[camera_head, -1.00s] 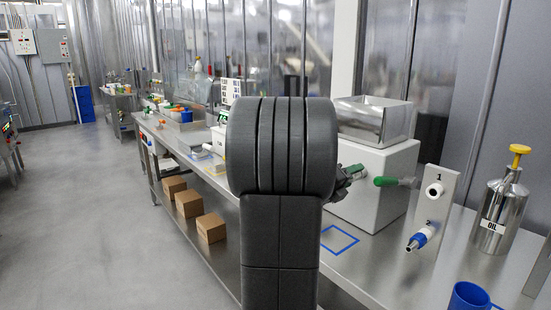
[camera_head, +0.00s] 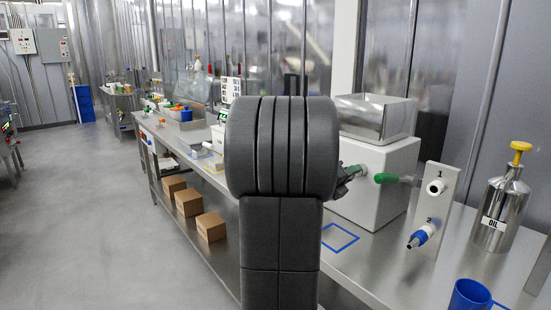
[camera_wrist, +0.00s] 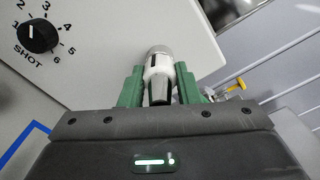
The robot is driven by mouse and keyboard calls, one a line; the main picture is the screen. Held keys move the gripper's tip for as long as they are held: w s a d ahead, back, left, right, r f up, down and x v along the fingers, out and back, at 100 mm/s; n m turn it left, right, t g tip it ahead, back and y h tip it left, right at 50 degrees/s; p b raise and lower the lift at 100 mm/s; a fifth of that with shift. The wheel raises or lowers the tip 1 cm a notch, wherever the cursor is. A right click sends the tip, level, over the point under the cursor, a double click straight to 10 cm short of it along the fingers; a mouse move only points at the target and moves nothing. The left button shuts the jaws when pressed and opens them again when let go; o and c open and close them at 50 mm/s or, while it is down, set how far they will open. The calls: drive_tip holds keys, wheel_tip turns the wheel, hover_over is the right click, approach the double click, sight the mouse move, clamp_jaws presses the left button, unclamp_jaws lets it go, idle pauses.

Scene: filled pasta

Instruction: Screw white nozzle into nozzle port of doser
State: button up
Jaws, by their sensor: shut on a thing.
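The doser (camera_head: 372,180) is a white box with a steel hopper on the bench; its face with the SHOT dial (camera_wrist: 38,36) fills the upper left of the wrist view. My gripper (camera_wrist: 160,70) has its green fingers shut on the white nozzle (camera_wrist: 158,88), at the doser's edge. A grey metal rounded part (camera_wrist: 159,51), perhaps the nozzle port, shows just beyond the nozzle, in line with it. I cannot tell whether the nozzle is seated in it. In the head view my arm hides most of the gripper, which shows dark and green beside the doser.
An oil can (camera_head: 496,215) and blue cup (camera_head: 468,296) stand farther right. A blue-taped square (camera_head: 339,238) is bare.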

drive_tip(key=m+b, duration=0.1)
drive_tip(key=b, duration=0.1)
drive_tip(key=shift+f+m+b, duration=0.3)
drive_tip(key=shift+m, duration=0.1)
drive_tip(key=m+b, duration=0.4)
drive_tip(key=b, duration=0.2)
drive_tip(key=shift+m, duration=0.3)
drive_tip(key=m+b, duration=0.3)
drive_tip(key=shift+b, duration=0.3)
drive_tip(key=shift+r+m+b, duration=0.15)
drive_tip(key=shift+m+b, duration=0.5)
drive_tip(key=shift+m, duration=0.05)
drive_tip(key=shift+r, duration=0.2)
drive_tip(key=shift+f+m, duration=0.1)
drive_tip(key=shift+m, duration=0.2)
